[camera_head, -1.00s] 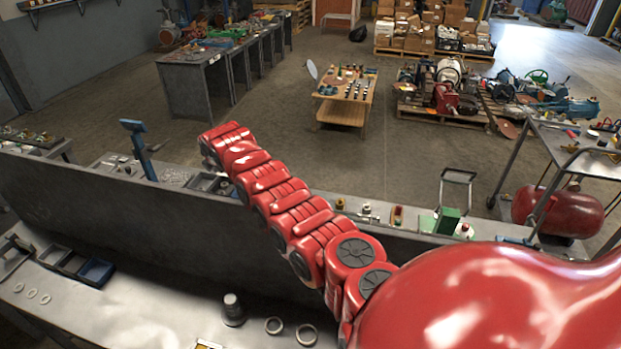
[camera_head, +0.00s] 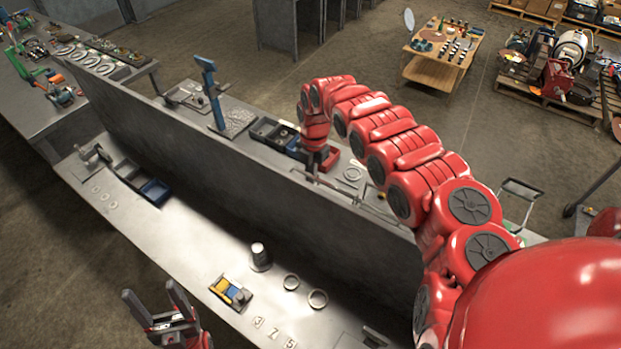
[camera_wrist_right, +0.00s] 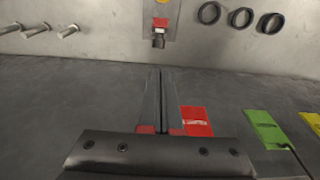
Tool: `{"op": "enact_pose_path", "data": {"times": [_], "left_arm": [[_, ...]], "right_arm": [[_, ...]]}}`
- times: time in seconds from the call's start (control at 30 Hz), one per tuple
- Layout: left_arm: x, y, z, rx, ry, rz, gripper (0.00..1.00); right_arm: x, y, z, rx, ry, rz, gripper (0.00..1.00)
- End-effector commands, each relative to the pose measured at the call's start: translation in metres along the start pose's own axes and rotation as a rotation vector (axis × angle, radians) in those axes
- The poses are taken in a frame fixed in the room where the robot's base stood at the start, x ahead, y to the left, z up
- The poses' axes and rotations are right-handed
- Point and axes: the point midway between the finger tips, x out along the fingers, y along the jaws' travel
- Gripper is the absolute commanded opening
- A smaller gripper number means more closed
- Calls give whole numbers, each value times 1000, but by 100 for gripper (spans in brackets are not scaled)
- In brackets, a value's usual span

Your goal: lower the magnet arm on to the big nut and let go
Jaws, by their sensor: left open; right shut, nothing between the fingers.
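My right arm reaches over the dividing wall from the right in the head view, its wrist bent down. My right gripper (camera_head: 314,172) is small and partly hidden there, low over the far bench. In the right wrist view the right gripper (camera_wrist_right: 161,74) is shut, with nothing seen between its fingers. Ahead of its tips is a pale plate with a red block and a dark end piece (camera_wrist_right: 159,38). I cannot tell whether this is the magnet arm, and I cannot pick out the big nut. My left gripper (camera_head: 152,295) is open and empty, before the near bench.
The upright grey wall (camera_head: 200,160) divides the benches. On the near bench are a dark cylinder (camera_head: 260,257), rings (camera_head: 318,299) and a yellow-and-blue piece (camera_head: 230,293). A blue post (camera_head: 210,90) stands beyond the wall. The wrist view shows several bolts (camera_wrist_right: 68,31), and red (camera_wrist_right: 195,121) and green patches.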

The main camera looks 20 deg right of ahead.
Motion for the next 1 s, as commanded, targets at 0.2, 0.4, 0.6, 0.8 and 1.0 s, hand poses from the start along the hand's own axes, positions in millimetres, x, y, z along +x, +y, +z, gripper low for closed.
{"op": "enact_pose_path", "data": {"times": [0.2, 0.4, 0.6, 0.8, 1.0], "left_arm": [[20, -1, -4, 0, 0, 0, 66], [26, -1, -4, 0, 0, 0, 66], [28, -1, -5, 0, 0, 0, 66], [28, -1, -5, 0, 0, 0, 66], [28, -1, -5, 0, 0, 0, 66]], "right_arm": [[36, 1, -3, -2, 4, 2, 0], [64, 2, -2, -2, 2, 4, 0], [77, 1, -1, 0, 0, 2, 0], [79, 0, 0, 1, -2, 2, 0], [79, 0, 1, 1, -2, 2, 0]]}}
